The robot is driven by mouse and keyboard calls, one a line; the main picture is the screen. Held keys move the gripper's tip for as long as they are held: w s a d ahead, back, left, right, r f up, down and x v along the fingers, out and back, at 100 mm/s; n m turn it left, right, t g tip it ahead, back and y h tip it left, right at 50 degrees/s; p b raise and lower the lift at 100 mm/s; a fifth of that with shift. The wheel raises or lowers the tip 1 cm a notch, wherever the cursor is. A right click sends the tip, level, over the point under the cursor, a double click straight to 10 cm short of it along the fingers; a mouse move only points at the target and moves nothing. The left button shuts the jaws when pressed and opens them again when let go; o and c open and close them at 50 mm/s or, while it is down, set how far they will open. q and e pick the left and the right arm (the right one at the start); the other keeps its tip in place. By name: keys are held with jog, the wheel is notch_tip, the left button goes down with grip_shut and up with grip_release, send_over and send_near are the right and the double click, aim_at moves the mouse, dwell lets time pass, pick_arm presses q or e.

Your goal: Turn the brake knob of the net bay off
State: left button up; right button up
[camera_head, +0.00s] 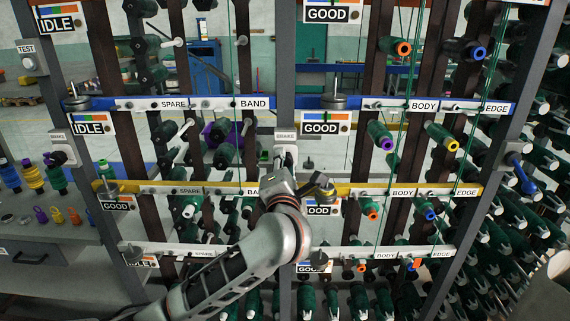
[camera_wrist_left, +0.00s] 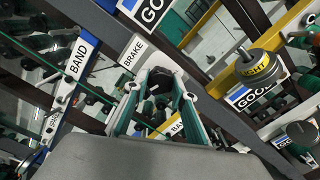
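The BRAKE label (camera_head: 285,136) is on the grey middle post, with a pale brake housing (camera_head: 287,151) below it. My left gripper (camera_head: 286,168) is raised to the post just under this label, and its wrist hides much of the area. In the left wrist view, the same BRAKE label (camera_wrist_left: 131,53) is beside the fingers, and a dark brake knob (camera_wrist_left: 158,79) shows between the fingertips. My left gripper (camera_wrist_left: 163,86) is open around this knob; I cannot tell whether the fingers touch it. The knob's marking is not readable. My right gripper is not in view.
Another BRAKE unit (camera_head: 60,156) is on the left post. Blue rail (camera_head: 300,103) and yellow rail (camera_head: 230,188) cross the rack near my arm, carrying weights and labels. Green spools hang behind. A blue handle (camera_head: 522,176) sticks out on the right post.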

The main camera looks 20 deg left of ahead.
pick_arm(q)
jog(key=c, duration=0.3)
jog(key=shift+c, duration=0.2)
jog(key=n+b, duration=0.1)
jog(key=n, duration=0.1)
jog(key=shift+f+n, duration=0.15)
jog(key=shift+n, duration=0.25)
jog(key=n+b, duration=0.2)
jog(key=n, duration=0.1)
jog(key=shift+n, duration=0.3)
jog(key=n+b, duration=0.2)
jog(key=n, duration=0.1)
jog(key=shift+n+b, duration=1)
jog(key=shift+n, duration=0.6)
